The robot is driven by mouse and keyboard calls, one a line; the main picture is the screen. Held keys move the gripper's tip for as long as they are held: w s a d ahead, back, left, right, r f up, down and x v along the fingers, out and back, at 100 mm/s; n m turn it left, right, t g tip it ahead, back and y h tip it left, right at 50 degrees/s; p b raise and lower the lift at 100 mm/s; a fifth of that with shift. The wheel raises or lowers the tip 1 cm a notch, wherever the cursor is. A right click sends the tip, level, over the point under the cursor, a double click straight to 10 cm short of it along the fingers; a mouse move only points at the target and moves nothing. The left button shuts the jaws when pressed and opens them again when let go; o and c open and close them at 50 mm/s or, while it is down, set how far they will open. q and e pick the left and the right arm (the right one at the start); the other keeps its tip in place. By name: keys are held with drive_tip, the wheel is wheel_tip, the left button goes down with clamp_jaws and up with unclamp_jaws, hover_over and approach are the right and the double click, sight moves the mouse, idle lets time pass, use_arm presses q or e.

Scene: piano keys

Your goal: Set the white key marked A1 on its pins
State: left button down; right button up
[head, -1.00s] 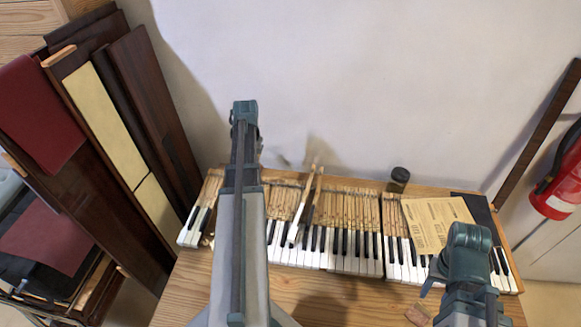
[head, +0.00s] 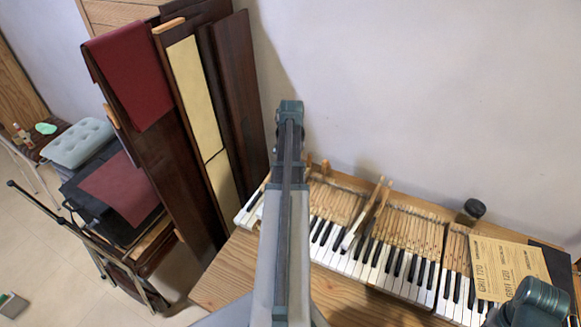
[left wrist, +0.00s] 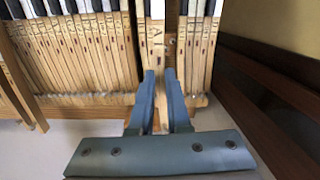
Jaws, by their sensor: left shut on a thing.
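In the left wrist view, the white key marked A1 (left wrist: 156,38) has a pale wooden body with a white front at the picture's top. My left gripper (left wrist: 160,80) is shut on its wooden body, a finger on each side. In the head view my left arm hides the gripper and held key.
The row of keys (head: 335,258) lies on a wooden bench (head: 222,277). Two loose keys (head: 372,212) lie slanted over the row. Dark panels (head: 237,80) lean at left.

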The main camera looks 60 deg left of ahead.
use_arm(q)
drive_tip(key=shift+f+b, duration=3.05)
drive_tip(key=shift+f, duration=0.2)
use_arm(e)
drive_tip(key=shift+f, duration=3.3)
use_arm(q)
drive_tip(key=shift+f+b, duration=0.65)
use_arm(e)
drive_tip(key=shift+f, duration=0.65)
use_arm(q)
drive_tip(key=c, duration=1.2)
unclamp_jaws()
drive_tip(key=shift+r, duration=0.15)
use_arm(e)
drive_tip(key=shift+r, duration=0.15)
use_arm(q)
drive_tip(key=shift+r+p, duration=1)
drive_tip(key=shift+p, duration=0.15)
use_arm(e)
drive_tip(key=shift+r, duration=1.05)
use_arm(q)
drive_tip(key=o, duration=0.5)
drive_tip(key=shift+o, duration=0.2)
